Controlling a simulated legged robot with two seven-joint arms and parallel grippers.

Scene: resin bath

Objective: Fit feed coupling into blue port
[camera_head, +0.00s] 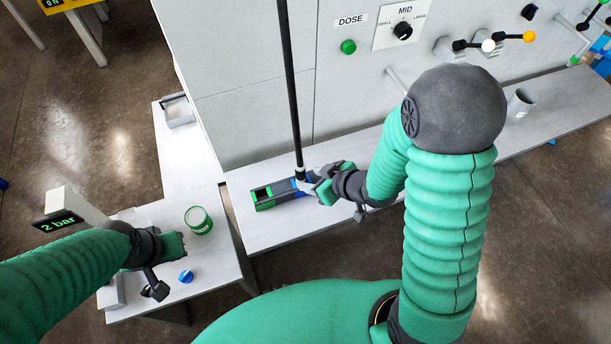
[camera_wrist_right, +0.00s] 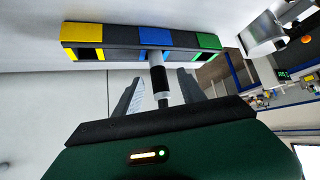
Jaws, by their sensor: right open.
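The port block (camera_head: 268,197) lies on the long bench against the machine. In the right wrist view it shows yellow, blue and green sections, with the blue port (camera_wrist_right: 156,38) in the middle.
A metal cup (camera_head: 520,103) is on the bench at right. The bench between is mostly clear.

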